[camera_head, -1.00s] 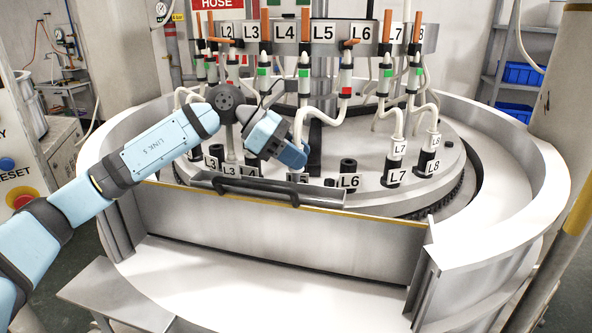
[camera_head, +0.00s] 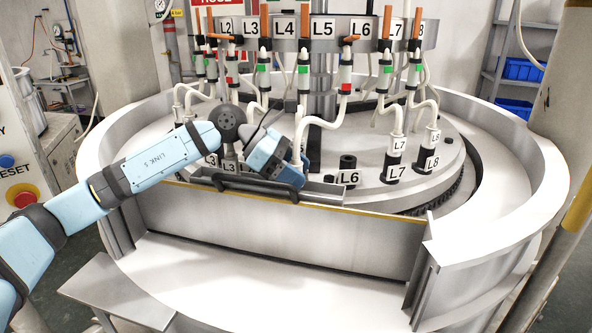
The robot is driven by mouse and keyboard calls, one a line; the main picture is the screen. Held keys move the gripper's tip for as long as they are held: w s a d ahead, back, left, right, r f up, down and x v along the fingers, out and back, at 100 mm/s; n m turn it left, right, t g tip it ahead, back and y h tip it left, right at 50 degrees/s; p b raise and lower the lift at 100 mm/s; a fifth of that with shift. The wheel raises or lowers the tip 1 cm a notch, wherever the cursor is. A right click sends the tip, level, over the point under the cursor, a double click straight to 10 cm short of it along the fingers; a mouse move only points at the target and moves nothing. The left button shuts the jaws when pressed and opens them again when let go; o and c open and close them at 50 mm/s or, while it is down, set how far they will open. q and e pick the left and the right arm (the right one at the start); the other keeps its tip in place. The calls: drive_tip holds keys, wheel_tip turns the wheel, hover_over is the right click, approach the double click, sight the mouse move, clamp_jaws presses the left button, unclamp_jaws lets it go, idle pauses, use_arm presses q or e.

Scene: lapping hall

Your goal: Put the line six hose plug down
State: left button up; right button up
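My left gripper (camera_head: 284,172) is low over the front of the round machine, pointing down and right, at the narrow metal tray (camera_head: 328,188) on the front guard. The pale line six hose (camera_head: 327,122) runs from the valve with the red band down into the gripper. The gripper seems shut on the hose's plug, which the fingers mostly hide. I cannot tell whether the plug touches the tray. The L6 socket (camera_head: 348,165) stands empty, right of the gripper. My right gripper is not in view.
Plugs for L7 (camera_head: 396,150) and L8 (camera_head: 431,143) sit in their sockets to the right. Other hoses hang close behind my gripper. A dark handle (camera_head: 235,187) runs along the tray's front. The front guard (camera_head: 300,232) rises before the machine.

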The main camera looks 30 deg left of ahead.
use_arm(q)
drive_tip(key=shift+r, duration=0.1)
drive_tip(key=shift+r, duration=0.2)
drive_tip(key=b+v, duration=0.2)
drive_tip(key=v, duration=1)
drive_tip(key=shift+f, duration=0.1)
